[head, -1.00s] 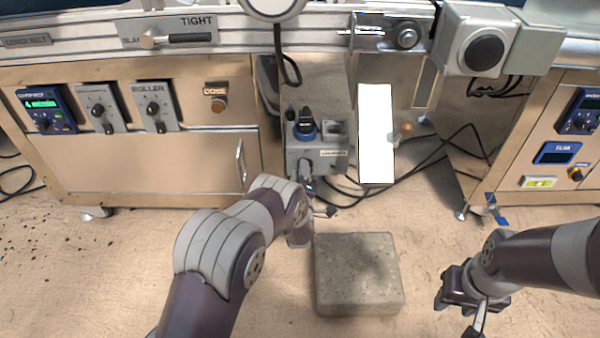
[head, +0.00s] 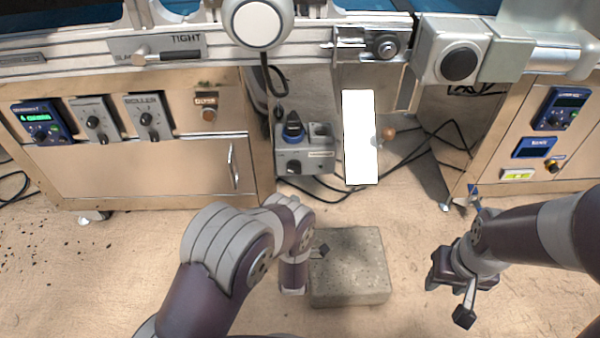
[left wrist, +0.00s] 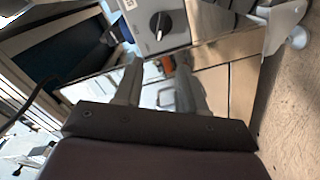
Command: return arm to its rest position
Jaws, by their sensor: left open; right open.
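My left arm reaches in from the lower left in the head view. Its gripper (head: 308,262) is over the left edge of the stone block, mostly hidden by its own wrist. In the left wrist view both fingers of the left gripper (left wrist: 160,72) stand apart with nothing between them. My right gripper (head: 452,294) hangs open and empty over the floor, to the right of the block and apart from it.
A speckled stone block (head: 348,285) lies on the floor. Behind it is a grey control box (head: 305,158) with a blue knob, and a white panel (head: 360,140). Cables (head: 425,150) trail on the right. A cabinet with dials (head: 140,170) stands at left; a black dial (left wrist: 160,25) shows in the wrist view.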

